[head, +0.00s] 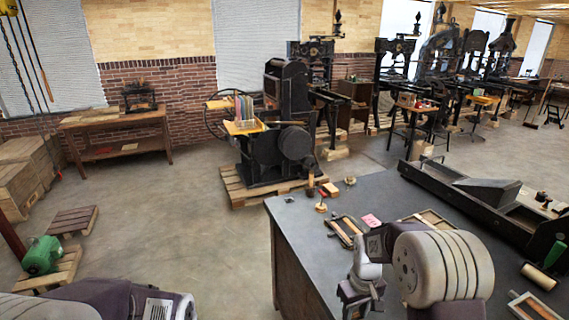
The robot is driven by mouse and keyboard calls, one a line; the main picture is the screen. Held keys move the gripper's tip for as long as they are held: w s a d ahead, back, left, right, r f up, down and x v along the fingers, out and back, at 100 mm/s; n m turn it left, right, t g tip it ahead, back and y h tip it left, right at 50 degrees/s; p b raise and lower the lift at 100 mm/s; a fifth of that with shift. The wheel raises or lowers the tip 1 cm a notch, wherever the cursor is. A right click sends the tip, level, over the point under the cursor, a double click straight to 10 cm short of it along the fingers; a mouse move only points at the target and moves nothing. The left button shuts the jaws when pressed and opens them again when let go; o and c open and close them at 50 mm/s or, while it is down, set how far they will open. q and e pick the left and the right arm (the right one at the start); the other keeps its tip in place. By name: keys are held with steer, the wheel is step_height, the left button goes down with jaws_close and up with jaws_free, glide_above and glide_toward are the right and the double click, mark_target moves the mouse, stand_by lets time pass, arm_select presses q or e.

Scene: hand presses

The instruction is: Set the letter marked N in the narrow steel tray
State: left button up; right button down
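No letter marked N can be made out; the small pieces on the dark-topped bench (310,239) are too small to read. A narrow, shallow tray with a brown inside (345,231) lies on the bench, left of a pink card (371,220). Another narrow tray-like frame (533,306) lies at the lower right edge. I cannot tell which one is the steel tray. My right gripper (359,298) hangs over the front of the bench, below the first tray; its fingers are not clear. My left arm shows at the lower left, its gripper out of view.
A wooden frame (428,219) lies behind my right arm. A long black press bed (480,205) and a roller (540,276) take up the right side.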

arm_select(q)
steer(key=shift+f, duration=0.15)
arm_select(e)
steer(key=s+m, duration=0.1)
steer(key=s, duration=0.1)
steer(key=s+f+m, duration=0.1)
steer(key=s+m, duration=0.1)
steer(key=s, duration=0.1)
steer(key=shift+s+a+f+m, duration=0.1)
steer(key=shift+s+a+m, duration=0.05)
steer(key=shift+s+m, duration=0.15)
